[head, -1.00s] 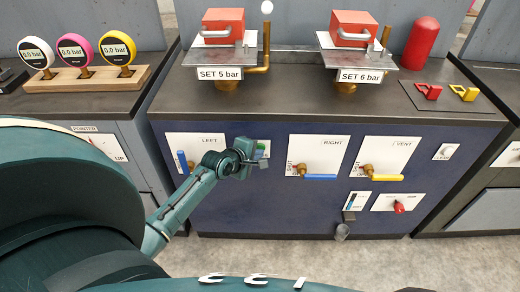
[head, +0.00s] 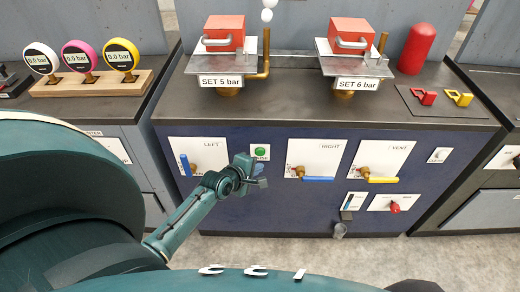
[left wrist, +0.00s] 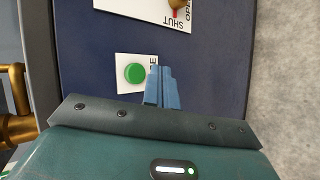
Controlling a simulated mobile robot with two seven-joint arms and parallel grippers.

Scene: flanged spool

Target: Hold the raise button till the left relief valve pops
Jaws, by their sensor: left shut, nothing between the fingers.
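The green raise button (head: 260,152) sits on a small white plate on the blue cabinet front; it also shows in the left wrist view (left wrist: 135,73), its label partly hidden. My left gripper (head: 259,183) is shut and empty, just below the button in the head view. The left relief valve, a red-topped unit (head: 224,35) marked "SET 5 bar", stands on the cabinet top. White puff-like balls (head: 267,15) show above its brass outlet pipe (head: 265,52). My right gripper is not in view.
The right relief valve (head: 356,34) is marked "SET 6 bar". White, pink and yellow gauges (head: 122,55) appear to read 0.0 bar. The left blue handle (head: 185,165) is upright; the right blue handle (head: 318,179) and yellow vent handle (head: 383,180) lie level.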

